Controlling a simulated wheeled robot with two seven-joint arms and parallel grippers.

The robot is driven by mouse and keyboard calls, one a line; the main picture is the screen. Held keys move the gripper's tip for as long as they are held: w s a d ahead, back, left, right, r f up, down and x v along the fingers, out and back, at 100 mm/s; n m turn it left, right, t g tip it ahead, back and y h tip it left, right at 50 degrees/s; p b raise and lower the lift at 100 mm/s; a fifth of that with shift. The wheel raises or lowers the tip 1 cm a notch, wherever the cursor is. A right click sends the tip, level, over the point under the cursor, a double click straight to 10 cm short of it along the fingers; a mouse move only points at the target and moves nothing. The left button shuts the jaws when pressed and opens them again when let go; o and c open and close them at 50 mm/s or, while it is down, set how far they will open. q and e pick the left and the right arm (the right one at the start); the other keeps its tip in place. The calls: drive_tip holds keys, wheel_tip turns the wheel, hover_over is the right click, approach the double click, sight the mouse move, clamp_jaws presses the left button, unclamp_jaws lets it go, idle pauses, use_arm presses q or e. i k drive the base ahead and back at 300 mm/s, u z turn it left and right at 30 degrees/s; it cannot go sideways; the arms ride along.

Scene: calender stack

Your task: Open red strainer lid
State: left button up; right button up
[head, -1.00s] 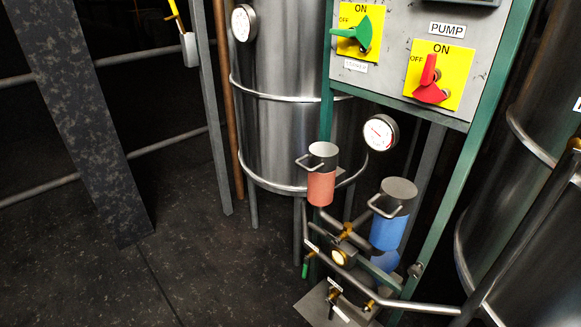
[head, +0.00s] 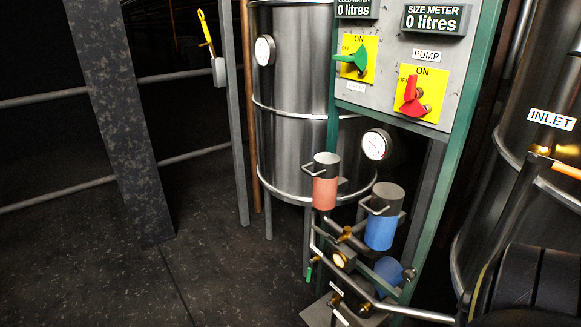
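The lid looks seated and level. A dark, rounded, segmented shape (head: 530,280) fills the lower right corner and may be part of my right arm; no fingertips can be made out on it. It is well to the right of the red strainer. My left gripper is not in view.
A blue strainer (head: 380,232) with a similar lid stands close at the right. The switch panel (head: 390,98) is above, and a steel tank (head: 287,105) stands behind. A pressure gauge (head: 376,144) is up and right of the lid. Dark floor (head: 225,270) is open at the left.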

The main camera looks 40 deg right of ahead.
sight(326, 165)
drive_tip(key=z, duration=0.5)
drive_tip(key=i, duration=1.05)
drive_tip(key=z, duration=1)
